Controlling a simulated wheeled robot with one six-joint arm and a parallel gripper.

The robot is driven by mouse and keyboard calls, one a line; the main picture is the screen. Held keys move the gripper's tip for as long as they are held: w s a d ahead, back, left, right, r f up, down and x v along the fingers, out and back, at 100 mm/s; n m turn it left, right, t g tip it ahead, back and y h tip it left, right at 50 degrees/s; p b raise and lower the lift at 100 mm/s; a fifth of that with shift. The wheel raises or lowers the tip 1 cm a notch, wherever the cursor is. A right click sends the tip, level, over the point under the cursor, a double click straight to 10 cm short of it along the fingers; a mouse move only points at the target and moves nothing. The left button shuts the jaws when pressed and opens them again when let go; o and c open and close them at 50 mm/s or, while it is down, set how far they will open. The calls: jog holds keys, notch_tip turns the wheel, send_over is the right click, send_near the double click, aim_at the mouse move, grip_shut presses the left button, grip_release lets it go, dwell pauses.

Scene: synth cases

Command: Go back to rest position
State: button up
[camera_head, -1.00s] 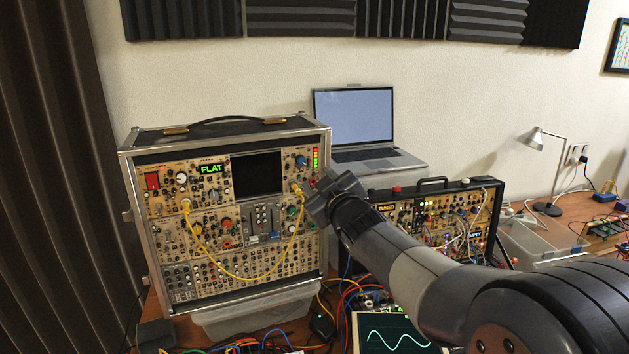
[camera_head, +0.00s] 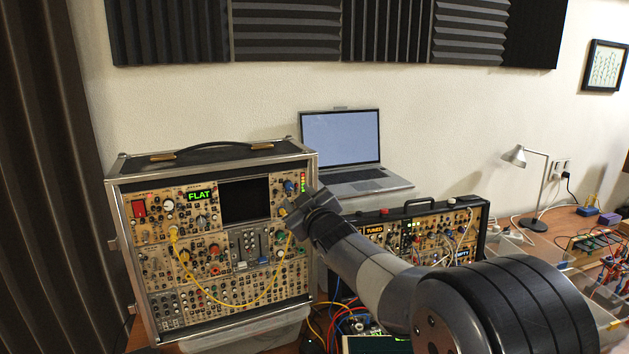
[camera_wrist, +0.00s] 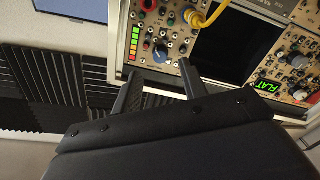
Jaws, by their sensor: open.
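My gripper (camera_head: 297,205) is in front of the upper right part of the large synth case (camera_head: 164,322) in the head view. In the wrist view its two dark fingers (camera_wrist: 160,82) are spread apart with nothing between them. A yellow cable (camera_head: 236,304) hangs in a loop across the panel, one end at the left and the other end close behind my gripper. I cannot tell whether my fingertips touch the panel.
An open laptop (camera_head: 340,138) stands behind, to the right of the case. A smaller synth case (camera_head: 436,208) reading TUNED sits behind my arm. A desk lamp (camera_head: 515,156) stands at the right. Loose cables (camera_head: 345,318) lie below. Open air lies above my arm.

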aim_at(290, 187)
jog(key=shift+p+x, duration=0.75)
jog(key=shift+x, duration=1.95)
jog(key=shift+s, duration=0.1)
